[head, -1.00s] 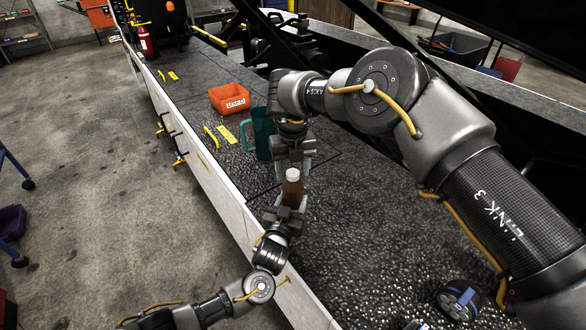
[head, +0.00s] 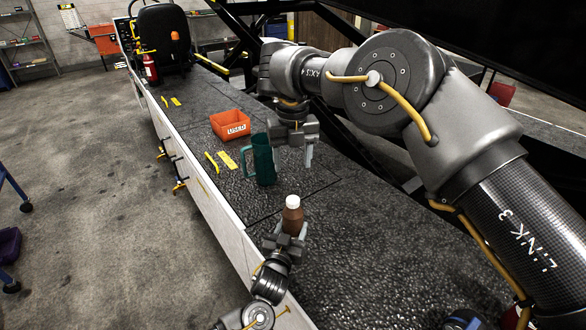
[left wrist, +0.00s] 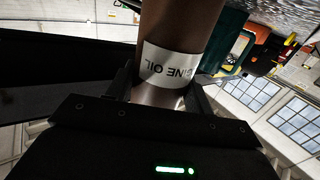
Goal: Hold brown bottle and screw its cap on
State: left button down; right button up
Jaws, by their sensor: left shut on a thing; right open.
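The brown bottle (head: 292,221) stands upright in my left gripper (head: 288,238), low in the middle of the head view. A pale cap (head: 293,201) sits on its top; how tight it is cannot be told. In the left wrist view the bottle (left wrist: 178,30) has a white label ending in "INE OIL", with the left fingers around its lower part. My right gripper (head: 294,156) is open and empty, pointing down above and apart from the cap.
A teal mug (head: 264,163) stands on the dark belt just behind the bottle. An orange bin (head: 229,125) and yellow flat pieces (head: 227,160) lie farther back. A seat (head: 162,40) is at the far end. The belt right of the bottle is clear.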

pick_arm(q)
jog(key=c, duration=0.5)
grip_release()
jog(key=b+v, duration=0.1)
jog(key=v, duration=1)
jog(key=shift+w, duration=0.1)
